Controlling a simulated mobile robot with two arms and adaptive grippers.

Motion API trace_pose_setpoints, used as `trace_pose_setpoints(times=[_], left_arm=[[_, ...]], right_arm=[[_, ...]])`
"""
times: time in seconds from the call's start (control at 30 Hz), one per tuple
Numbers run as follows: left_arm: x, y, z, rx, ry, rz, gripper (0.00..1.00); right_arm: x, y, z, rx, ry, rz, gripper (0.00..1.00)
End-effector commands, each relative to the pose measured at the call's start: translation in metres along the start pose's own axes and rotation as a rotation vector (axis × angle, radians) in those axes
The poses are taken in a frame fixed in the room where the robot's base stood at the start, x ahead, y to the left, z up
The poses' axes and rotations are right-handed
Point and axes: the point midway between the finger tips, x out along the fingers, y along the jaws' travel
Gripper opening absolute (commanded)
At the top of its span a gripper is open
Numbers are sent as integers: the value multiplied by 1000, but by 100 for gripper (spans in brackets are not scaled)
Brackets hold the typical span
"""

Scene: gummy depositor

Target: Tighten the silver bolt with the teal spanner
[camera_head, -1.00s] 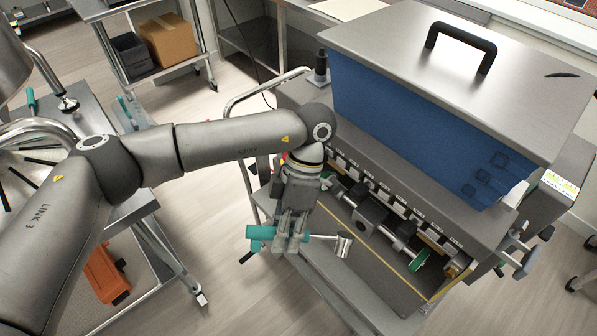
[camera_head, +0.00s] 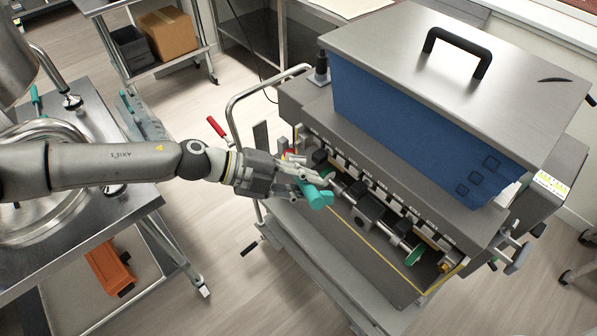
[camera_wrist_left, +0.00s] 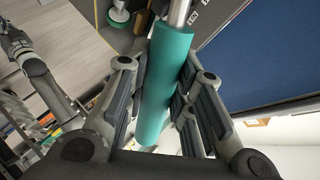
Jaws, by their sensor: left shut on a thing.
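My left gripper (camera_head: 312,188) is shut around the teal handle of the spanner (camera_head: 320,198), at the left end of the machine's front. In the left wrist view the teal handle (camera_wrist_left: 165,88) lies between the finger pads, with a bare metal shaft (camera_wrist_left: 180,12) running out of the top of the picture. The spanner's working end is hidden in the head view. I cannot make out the silver bolt for certain. An arm end (camera_wrist_left: 16,42), perhaps my right gripper, shows small at the left of the wrist view; its jaws are unclear.
The depositor (camera_head: 400,110) has a blue hopper and a front shaft with black blocks (camera_head: 368,210) and a green part (camera_head: 414,256). A curved metal rail (camera_head: 232,108) stands at its left. A steel table (camera_head: 115,190) is on the left, with open floor between.

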Motion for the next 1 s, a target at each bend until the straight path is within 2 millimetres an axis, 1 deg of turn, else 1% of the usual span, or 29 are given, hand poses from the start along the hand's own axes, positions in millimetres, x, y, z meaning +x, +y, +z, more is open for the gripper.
trace_pose_setpoints(times=[0.03,0.2,0.5,0.6,0.8,1.0], left_arm=[[-1,0,3,-32,-36,-47,0],[3,-3,17,-90,-135,-193,0],[6,0,42,-136,-266,-379,0],[6,4,50,-143,-299,-419,0],[7,7,57,-143,-334,-466,0],[7,7,59,-142,-342,-475,0]], right_arm=[[-4,2,0,-1,0,2,0],[-9,6,0,-2,-1,7,0],[-17,10,0,0,-2,11,0],[-19,10,0,0,-2,11,0],[-21,10,0,0,-2,11,0],[-21,9,0,0,-2,11,0]])
